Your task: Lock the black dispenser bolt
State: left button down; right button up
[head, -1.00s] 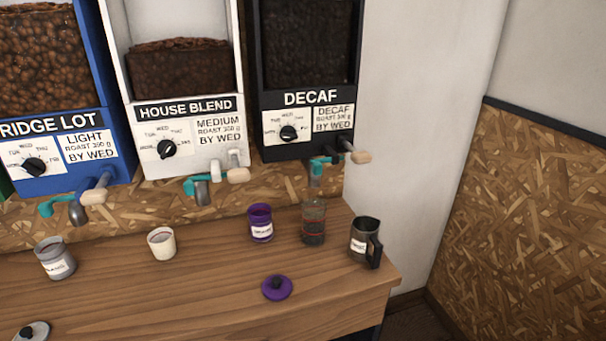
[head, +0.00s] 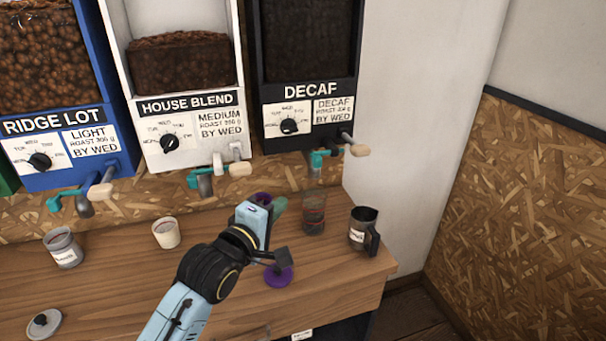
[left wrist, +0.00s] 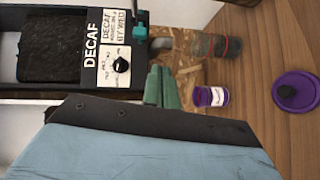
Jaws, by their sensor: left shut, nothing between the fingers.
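The black dispenser (head: 305,70) with the DECAF label stands at the right end of the row. It also shows in the left wrist view (left wrist: 125,75). Under its front is a teal bolt (head: 318,158) by a spout, with a wood-tipped handle (head: 358,150) to the right. The teal part also shows in the left wrist view (left wrist: 140,30). My left gripper (head: 279,205) is below and left of this bolt, apart from it, in front of the purple canister. Its green fingers (left wrist: 162,72) are together and empty. My right gripper is out of view.
On the counter (head: 350,270) stand a purple canister (left wrist: 211,96), a clear jar (head: 313,215) and a dark jug (head: 363,230). A purple lid (head: 279,277) lies near my arm. The white dispenser (head: 190,120) is to the left. A wall panel (head: 510,200) closes the right side.

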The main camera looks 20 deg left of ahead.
pick_arm(q)
jog(key=shift+w+r+n+t, duration=0.25)
jog(key=shift+w+r+n, duration=0.1)
jog(key=shift+r, duration=0.3)
jog(key=shift+w+r+n+t, duration=0.25)
jog(key=shift+w+r+n, duration=0.1)
jog(key=shift+r, duration=0.25)
jog(key=w+d, duration=0.2)
jog(key=w, duration=0.7)
jog(key=shift+w, duration=0.4)
